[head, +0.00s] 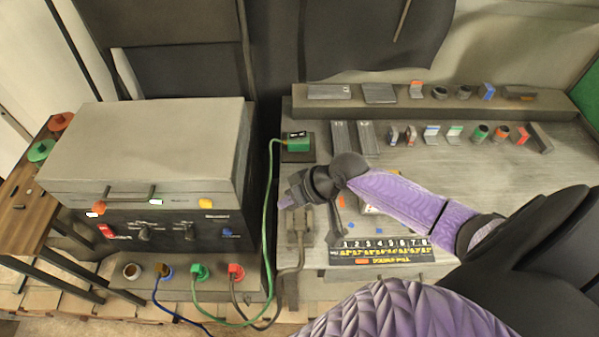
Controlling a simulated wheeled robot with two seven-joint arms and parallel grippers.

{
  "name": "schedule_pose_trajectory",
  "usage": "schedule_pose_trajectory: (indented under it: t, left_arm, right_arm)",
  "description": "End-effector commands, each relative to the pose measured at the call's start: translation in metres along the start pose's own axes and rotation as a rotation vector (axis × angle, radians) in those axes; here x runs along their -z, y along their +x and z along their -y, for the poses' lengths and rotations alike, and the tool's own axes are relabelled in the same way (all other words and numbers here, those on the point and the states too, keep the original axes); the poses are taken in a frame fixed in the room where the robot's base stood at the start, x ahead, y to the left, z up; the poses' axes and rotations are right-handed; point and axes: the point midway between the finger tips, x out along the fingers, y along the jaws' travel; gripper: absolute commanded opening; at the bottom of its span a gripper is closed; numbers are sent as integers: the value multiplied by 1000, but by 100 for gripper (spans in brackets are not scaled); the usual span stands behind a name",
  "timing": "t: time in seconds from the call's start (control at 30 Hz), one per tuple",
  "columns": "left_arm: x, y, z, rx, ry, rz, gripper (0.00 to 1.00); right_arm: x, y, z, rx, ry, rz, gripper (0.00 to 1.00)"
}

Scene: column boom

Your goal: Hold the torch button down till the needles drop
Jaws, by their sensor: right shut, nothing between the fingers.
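A grey torch-like piece (300,232) lies on the left edge of the bench, with a dark cable running from its lower end. Its upper end is hidden by my right gripper (284,202), so I cannot make out a button. My right gripper is shut with nothing in it, fingers pointing left, over or at that upper end; contact cannot be told. The grey power unit (150,150) stands at left, with knobs and a red switch (106,231) on its dark front panel. I cannot make out any needles. My left gripper is out of view.
Green and dark cables run to plugs below the unit, including a red plug (236,271) and a green plug (200,272). A green block (298,144) sits at the bench's back left. Small parts line the rear shelf (460,104). A numbered strip (385,250) lies at the front.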

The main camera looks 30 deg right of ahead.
Motion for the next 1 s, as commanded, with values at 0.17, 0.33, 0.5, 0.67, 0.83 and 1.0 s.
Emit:
schedule_pose_trajectory:
  t: [0.17,0.33,0.5,0.67,0.83,1.0]
  left_arm:
    - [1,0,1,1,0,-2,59]
    - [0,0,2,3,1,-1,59]
    - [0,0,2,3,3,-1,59]
    - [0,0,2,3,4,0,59]
    - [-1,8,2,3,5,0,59]
    - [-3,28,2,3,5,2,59]
  right_arm:
    - [50,-23,-44,-13,153,-127,0]
    - [67,-33,-59,-18,211,-180,0]
    - [68,-34,-60,-17,217,-184,0]
    - [68,-33,-59,-17,216,-183,0]
    - [64,-27,-63,-17,216,-182,0]
    - [54,-11,-71,-17,215,-181,0]
